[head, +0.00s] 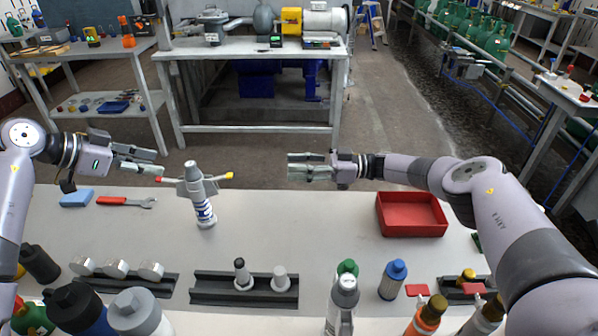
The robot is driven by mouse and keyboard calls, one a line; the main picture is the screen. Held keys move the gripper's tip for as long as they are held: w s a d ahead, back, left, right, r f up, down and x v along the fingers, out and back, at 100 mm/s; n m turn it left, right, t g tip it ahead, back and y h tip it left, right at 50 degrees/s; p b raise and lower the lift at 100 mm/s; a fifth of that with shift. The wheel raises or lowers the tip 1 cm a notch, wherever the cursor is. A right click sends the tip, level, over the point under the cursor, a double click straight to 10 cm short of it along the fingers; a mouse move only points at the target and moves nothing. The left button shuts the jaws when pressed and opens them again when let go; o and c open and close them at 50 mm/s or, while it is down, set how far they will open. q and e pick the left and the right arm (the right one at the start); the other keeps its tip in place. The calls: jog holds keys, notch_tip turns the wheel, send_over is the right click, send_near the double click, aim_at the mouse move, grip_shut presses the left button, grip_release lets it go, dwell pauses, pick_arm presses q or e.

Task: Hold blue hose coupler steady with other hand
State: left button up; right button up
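A grey coupler-like fitting (195,180) stands upright on the table, with a white, blue-banded lower body (205,213) and two side arms tipped red and yellow. A blue-capped cylinder (392,281) stands near the front right of centre. I cannot tell for certain which is the blue hose coupler. My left gripper (158,162) is left of the fitting, its fingertips near the red tip, with no clear contact. My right gripper (290,168) is right of the fitting, pointing at it, clear of the yellow tip. Both grippers look empty; the finger gaps are unclear.
A red tray (411,214) sits at the right. Dark racks with grey parts (245,288) and several bottles line the front. The table's middle is mostly clear.

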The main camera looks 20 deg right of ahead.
aim_at(227, 175)
jog(key=shift+n+g+h, duration=0.3)
jog(key=shift+g, duration=0.1)
jog(key=x, duration=0.5)
jog(key=f+x, duration=0.1)
jog(key=x, duration=0.5)
jog(key=s+x, duration=0.1)
jog(key=x, duration=0.5)
jog(key=shift+a+f, duration=0.2)
jog(key=shift+a, duration=0.15)
grip_shut()
dwell(0.3)
